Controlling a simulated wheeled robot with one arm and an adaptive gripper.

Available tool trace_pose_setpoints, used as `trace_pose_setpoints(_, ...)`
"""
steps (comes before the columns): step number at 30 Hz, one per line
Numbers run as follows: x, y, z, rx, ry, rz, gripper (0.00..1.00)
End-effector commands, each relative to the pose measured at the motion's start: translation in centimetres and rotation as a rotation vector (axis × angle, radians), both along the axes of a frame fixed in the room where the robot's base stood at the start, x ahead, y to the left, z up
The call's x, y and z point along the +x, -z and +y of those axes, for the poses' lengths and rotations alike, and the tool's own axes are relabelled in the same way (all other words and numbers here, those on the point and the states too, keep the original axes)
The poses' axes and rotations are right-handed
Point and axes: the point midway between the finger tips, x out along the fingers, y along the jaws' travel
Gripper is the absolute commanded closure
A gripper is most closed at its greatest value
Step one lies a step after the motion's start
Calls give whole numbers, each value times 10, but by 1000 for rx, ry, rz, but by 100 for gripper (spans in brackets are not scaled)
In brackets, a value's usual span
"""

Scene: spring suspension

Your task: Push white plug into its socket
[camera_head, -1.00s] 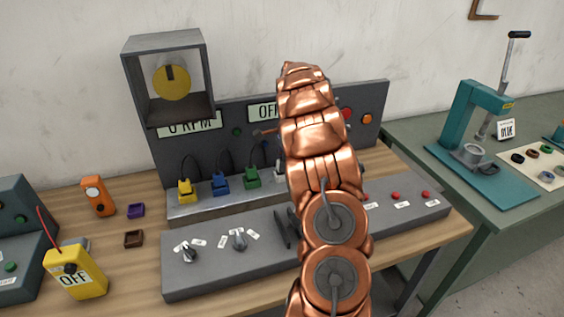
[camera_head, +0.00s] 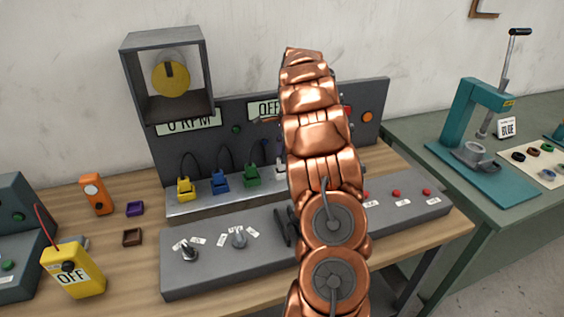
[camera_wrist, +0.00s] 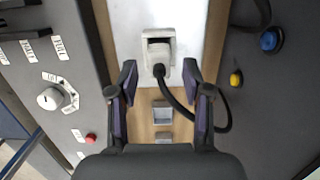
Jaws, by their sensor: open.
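The white plug (camera_wrist: 159,67) with its black cable shows in the wrist view, at the near side of a white socket (camera_wrist: 158,37) on the pale metal strip. A dark opening shows between them; I cannot tell how deep the plug sits. My gripper (camera_wrist: 160,84) is open, with one finger on each side of the plug's near end and cable. Both fingers look apart from the plug. In the head view, only a white sliver of the plug or socket (camera_head: 280,165) shows beside my copper arm, which hides the gripper.
Yellow (camera_head: 185,189), blue (camera_head: 220,182) and green (camera_head: 252,175) plugs stand in a row to the left on the metal strip (camera_head: 185,208). The knob console (camera_head: 205,272) lies in front, and the upright panel (camera_head: 230,150) stands behind.

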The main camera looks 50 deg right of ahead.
Motion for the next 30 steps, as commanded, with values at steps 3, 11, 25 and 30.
trace_pose_setpoints(3,-1,-15,-2,0,-1,-1,51)
trace_pose_setpoints(11,-2,-47,-7,0,-2,-2,51)
trace_pose_setpoints(25,-6,-84,-11,2,0,0,51)
trace_pose_setpoints(30,-7,-88,-12,2,1,1,51)
